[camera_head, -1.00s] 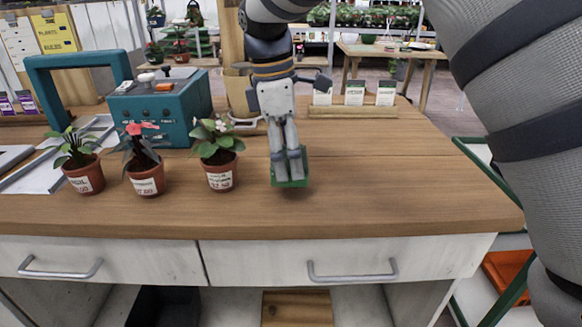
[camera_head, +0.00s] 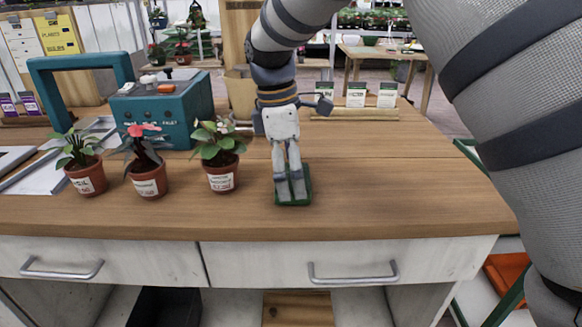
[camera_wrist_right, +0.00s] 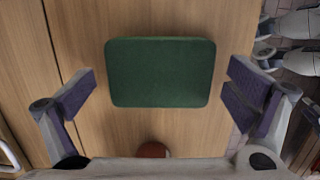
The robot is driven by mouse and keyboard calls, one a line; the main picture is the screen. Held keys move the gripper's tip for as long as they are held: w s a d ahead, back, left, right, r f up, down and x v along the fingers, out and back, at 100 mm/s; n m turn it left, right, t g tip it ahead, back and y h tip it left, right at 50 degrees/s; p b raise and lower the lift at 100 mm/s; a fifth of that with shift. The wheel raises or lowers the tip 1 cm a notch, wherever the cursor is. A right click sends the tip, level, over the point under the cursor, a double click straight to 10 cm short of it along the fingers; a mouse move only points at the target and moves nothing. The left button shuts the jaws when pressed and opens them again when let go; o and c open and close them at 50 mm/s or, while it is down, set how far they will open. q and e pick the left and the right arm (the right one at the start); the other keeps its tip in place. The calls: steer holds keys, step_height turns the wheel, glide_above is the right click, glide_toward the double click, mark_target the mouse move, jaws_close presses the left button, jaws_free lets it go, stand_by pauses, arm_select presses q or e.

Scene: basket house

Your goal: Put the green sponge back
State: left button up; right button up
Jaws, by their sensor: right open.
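The green sponge (camera_head: 307,189) lies on the wooden counter (camera_head: 400,190) near its front edge, to the right of the potted plants. In the wrist view the sponge (camera_wrist_right: 160,72) is a flat, rounded dark green block on the wood. My right gripper (camera_head: 291,196) points down over the sponge and hides part of it in the head view. In the wrist view its fingers (camera_wrist_right: 163,95) are spread wide, one on each side of the sponge, with gaps to both sides. My left gripper is not in view.
Several potted plants (camera_head: 222,172) stand left of the gripper. A teal machine (camera_head: 165,108) stands behind them. A wooden holder with seed packets (camera_head: 356,95) is at the back. The counter's right half is clear. Two drawers (camera_head: 350,262) are below the front edge.

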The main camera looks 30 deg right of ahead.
step_height(320, 180, up, 12)
steer(key=w+a, duration=0.1)
steer(key=shift+a+b, duration=0.3)
